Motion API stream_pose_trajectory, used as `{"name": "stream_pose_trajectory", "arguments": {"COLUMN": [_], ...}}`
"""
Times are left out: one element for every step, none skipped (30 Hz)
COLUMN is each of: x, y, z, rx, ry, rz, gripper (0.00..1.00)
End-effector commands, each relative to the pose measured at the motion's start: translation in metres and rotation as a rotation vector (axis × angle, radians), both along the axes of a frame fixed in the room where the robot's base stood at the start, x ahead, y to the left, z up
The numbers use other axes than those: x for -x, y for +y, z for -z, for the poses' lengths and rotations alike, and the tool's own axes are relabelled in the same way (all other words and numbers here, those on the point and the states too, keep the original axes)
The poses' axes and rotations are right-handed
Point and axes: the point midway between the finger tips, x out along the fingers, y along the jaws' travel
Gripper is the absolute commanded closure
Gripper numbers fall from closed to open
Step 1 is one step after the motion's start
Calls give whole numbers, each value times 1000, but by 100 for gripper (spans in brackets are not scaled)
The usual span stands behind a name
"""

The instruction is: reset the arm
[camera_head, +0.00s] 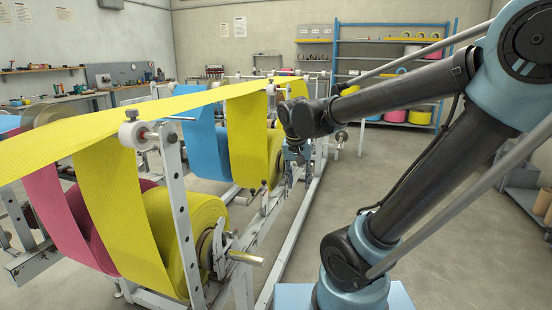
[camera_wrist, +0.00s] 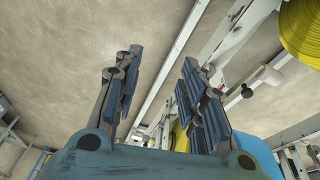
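My arm reaches from the right side of the head view across to the wrapping machine's frame (camera_head: 309,187). My gripper (camera_head: 293,165) is at the near side of that frame, close to the yellow web; whether it touches anything there I cannot tell. In the wrist view, my gripper (camera_wrist: 162,58) has its two padded fingers spread apart with nothing between them. Beyond the fingers are the concrete floor, white frame bars and, at upper right, part of a yellow roll (camera_wrist: 301,28).
A large yellow roll (camera_head: 196,225) with a protruding shaft (camera_head: 245,258) sits at the near left. A blue web (camera_head: 204,145) and a pink web (camera_head: 62,210) hang from the machine. A blue shelf rack (camera_head: 385,68) stands at the back. Floor right of the machine (camera_head: 300,275) is clear.

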Motion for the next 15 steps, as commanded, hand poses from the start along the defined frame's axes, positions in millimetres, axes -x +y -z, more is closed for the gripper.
{"name": "stream_pose_trajectory", "arguments": {"x": [10,16,23,29,35,42,48,54,62,68,74,82,88,93,101], "y": [-17,-25,-35,-41,-48,-57,-62,-68,-75,-80,-85,-91,-95,-98,-102], "z": [6,9,13,16,20,25,29,33,38,42,47,53,57,62,68], "rx": [-3,-5,-6,-9,-11,-13,-16,-18,-21,-25,-27,-30,-33,-36,-39], "ry": [10,15,22,27,31,36,39,42,46,49,51,54,56,56,58], "rz": [-4,-12,-22,-32,-39,-50,-59,-68,-79,-88,-97,-108,-116,-124,-134], "gripper": [62,62,62,62,62,62,62,62,62,62,62,62,62,62,62]}}
